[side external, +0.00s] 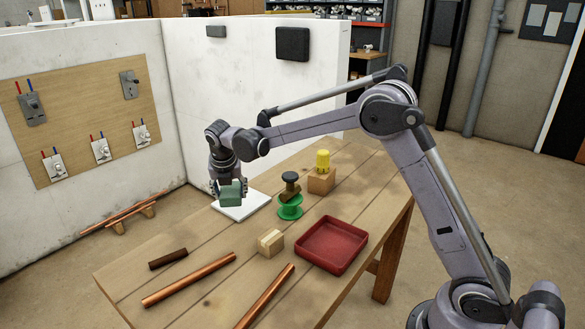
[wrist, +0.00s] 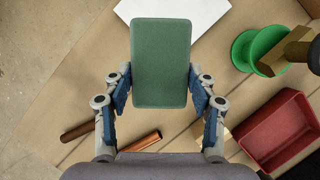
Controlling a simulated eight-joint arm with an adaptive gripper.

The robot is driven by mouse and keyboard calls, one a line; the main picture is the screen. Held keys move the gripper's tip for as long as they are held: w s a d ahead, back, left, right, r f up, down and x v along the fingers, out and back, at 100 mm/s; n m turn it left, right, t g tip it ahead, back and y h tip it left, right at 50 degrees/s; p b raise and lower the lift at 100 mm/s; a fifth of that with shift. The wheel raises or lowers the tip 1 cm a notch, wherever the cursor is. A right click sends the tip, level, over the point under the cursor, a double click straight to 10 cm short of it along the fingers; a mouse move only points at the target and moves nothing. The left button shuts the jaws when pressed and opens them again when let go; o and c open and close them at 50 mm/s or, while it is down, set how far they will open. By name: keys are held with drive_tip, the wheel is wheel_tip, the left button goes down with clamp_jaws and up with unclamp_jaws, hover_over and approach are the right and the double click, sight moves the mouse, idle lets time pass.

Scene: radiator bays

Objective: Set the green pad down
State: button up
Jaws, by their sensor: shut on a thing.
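The green pad (side external: 231,193) is a block held in my gripper (side external: 229,188), above the table near the white square plate. In the wrist view the green pad (wrist: 161,62) stands between the two fingers of my gripper (wrist: 163,90), which is shut on it. The white plate (side external: 252,204) lies flat on the table, and part of it shows beyond the pad in the wrist view (wrist: 185,10). Whether the pad touches anything below it I cannot tell.
A green spool (side external: 290,211) with a dark-topped piece, a wooden block with a yellow piece (side external: 322,160), a red tray (side external: 331,245), a pale wooden block (side external: 270,243), copper pipes (side external: 190,279) and a dark brown rod (side external: 168,259) are on the table (side external: 222,257). A white wall stands behind.

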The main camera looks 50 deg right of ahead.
hover_over(212, 227)
drive_tip(key=s+a, duration=0.1)
wheel_tip(212, 227, down, 4)
drive_tip(key=shift+a+f, duration=0.15)
drive_tip(key=shift+f, duration=1.95)
drive_tip(key=shift+f, duration=0.2)
drive_tip(key=o, duration=1)
drive_tip(key=shift+o, duration=0.2)
